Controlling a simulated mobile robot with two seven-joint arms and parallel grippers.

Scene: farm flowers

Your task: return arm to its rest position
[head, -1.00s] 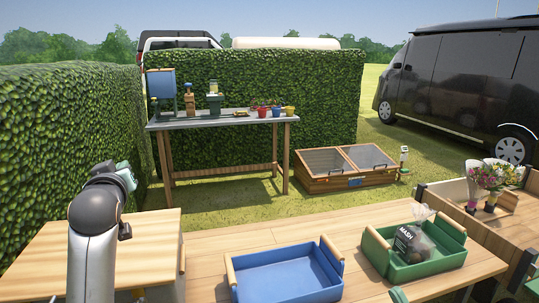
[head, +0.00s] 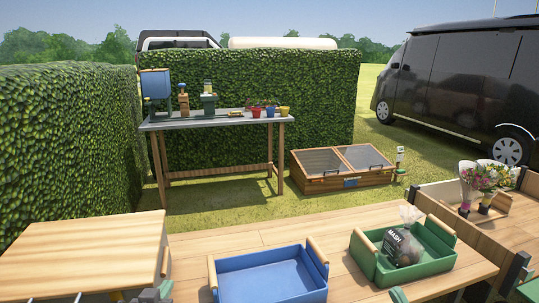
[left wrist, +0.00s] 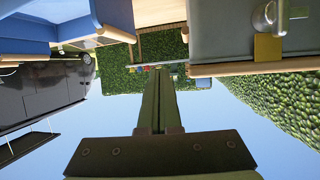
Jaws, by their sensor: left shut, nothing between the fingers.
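My left gripper (left wrist: 158,85) shows in the left wrist view as two long dark green fingers lying together, with nothing between them. That view is upside down, with sky at the bottom. In the head view only dark and green parts of my left arm show at the bottom edge, beside the wooden table at the left. My right gripper is not clearly in view.
A blue tray (head: 270,278) and a green crate (head: 440,262) holding a bagged dark item (head: 402,243) stand on the wooden table (head: 215,248). A wooden box top (head: 80,252) is at left. Beyond are a potting bench (head: 215,121), cold frame (head: 342,183) and hedge (head: 60,150).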

